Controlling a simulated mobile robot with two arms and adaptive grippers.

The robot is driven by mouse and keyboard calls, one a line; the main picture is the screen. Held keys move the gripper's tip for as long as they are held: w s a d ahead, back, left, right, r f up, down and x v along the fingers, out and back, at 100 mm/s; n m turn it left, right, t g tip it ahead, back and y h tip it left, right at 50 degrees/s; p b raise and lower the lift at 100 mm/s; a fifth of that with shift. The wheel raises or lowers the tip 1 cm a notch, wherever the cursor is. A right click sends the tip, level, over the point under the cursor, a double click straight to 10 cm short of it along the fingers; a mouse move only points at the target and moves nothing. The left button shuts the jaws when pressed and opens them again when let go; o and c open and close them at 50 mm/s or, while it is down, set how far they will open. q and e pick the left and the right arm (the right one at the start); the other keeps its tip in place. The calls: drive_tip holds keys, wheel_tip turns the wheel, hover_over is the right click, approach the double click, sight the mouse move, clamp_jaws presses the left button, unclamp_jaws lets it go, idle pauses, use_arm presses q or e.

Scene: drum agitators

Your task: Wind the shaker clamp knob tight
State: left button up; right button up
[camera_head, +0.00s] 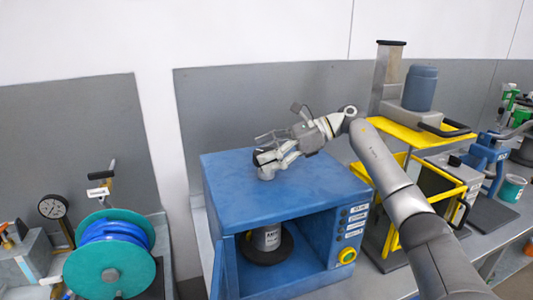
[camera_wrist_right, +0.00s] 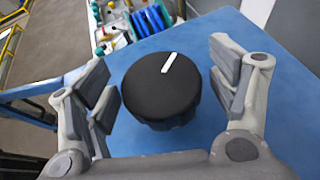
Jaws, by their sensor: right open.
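The blue shaker cabinet (camera_head: 275,192) stands on the bench with its front open. A can (camera_head: 267,238) sits inside on a dark round plate. The clamp knob (camera_wrist_right: 162,84) is black and round with a white mark on its top. In the head view the knob (camera_head: 265,158) shows only partly, on top of the cabinet, behind my gripper. My right gripper (camera_wrist_right: 162,90) is open, with one finger on each side of the knob and a gap on both sides. In the head view my right gripper (camera_head: 268,150) is over the cabinet top. My left gripper is not in view.
A teal reel with blue hose (camera_head: 110,262) and a dial gauge (camera_head: 53,207) stand at the left. A yellow-framed press (camera_head: 420,135) with a blue-grey container (camera_head: 421,88) stands at the right. A yellow knob (camera_head: 347,256) is on the cabinet's front panel.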

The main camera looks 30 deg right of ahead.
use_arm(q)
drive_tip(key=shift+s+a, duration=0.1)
use_arm(e)
drive_tip(key=shift+d, duration=0.1)
drive_tip(key=v, duration=1.2)
